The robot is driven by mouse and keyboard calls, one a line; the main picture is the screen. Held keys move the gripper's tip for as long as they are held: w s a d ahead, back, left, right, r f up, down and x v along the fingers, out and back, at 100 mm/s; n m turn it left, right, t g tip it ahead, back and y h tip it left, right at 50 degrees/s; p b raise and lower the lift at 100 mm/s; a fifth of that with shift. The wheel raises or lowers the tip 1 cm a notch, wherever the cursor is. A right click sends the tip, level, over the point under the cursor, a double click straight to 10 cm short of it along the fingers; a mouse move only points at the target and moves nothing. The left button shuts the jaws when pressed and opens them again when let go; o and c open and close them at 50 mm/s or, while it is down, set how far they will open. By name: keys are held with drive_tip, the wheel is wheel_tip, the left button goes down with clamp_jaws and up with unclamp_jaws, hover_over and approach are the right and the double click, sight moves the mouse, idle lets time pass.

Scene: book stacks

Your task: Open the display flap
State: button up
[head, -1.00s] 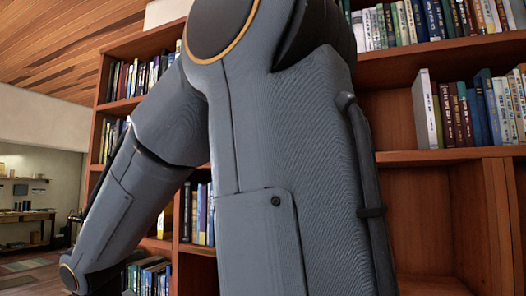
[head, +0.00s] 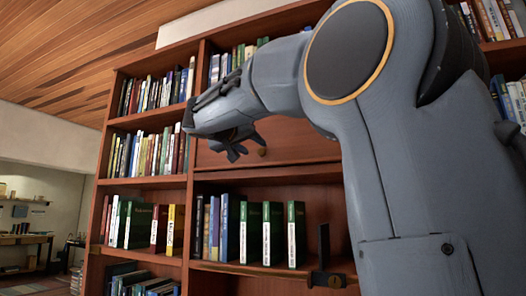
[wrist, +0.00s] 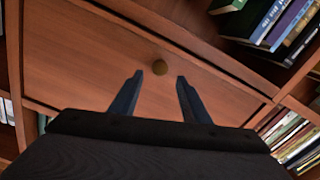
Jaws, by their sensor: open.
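The display flap (head: 308,148) is a flat reddish-brown wooden panel in the bookcase, and it looks shut. A small round brass knob (head: 262,152) sits on it. In the wrist view the flap (wrist: 75,55) fills most of the picture, with the knob (wrist: 160,67) near its middle edge. My gripper (head: 244,149) is in front of the flap, close to the knob. In the wrist view my gripper (wrist: 158,82) has its two dark fingers apart, with the knob just beyond and between the tips. Nothing is held. The exact distance to the knob is unclear.
The bookcase (head: 188,170) holds rows of books around the flap. Green and blue books (head: 250,230) stand on the shelf below, with a dark bookend (head: 323,247) to their right. My arm hides the flap's right part in the head view.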

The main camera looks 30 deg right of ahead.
sight(261, 151)
drive_tip(key=p+x, duration=0.2)
drive_tip(key=x, duration=0.4)
